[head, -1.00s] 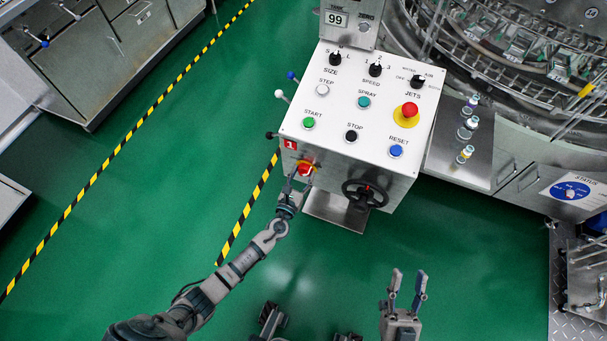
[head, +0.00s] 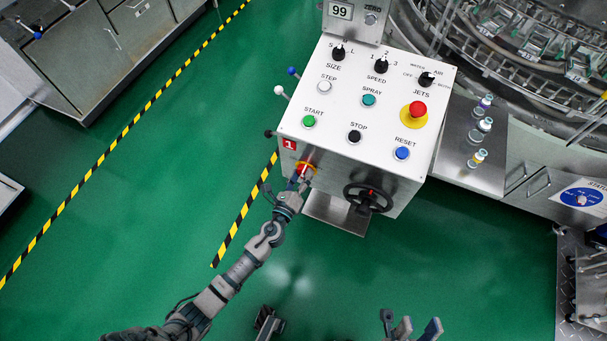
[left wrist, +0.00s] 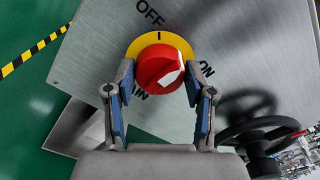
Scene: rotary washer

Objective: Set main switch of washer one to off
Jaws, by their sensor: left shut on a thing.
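The main switch is a red knob (left wrist: 160,70) on a yellow disc (left wrist: 152,40), on the front of the console marked 1. It also shows in the head view as a red and yellow switch (head: 307,167). In the left wrist view, OFF is printed above it and ON to its right. The knob's white mark lies on its right side, towards ON. My left gripper (left wrist: 159,76) is shut on the knob, a finger at each side; it also shows in the head view (head: 298,180). My right gripper (head: 417,324) is open and empty at the bottom edge.
The console top (head: 340,110) carries buttons, selector knobs and a red emergency stop (head: 417,108). A black handwheel (head: 368,198) sits right of the switch. Several small bottles (head: 480,140) stand on the ledge at right. Green floor in front is free.

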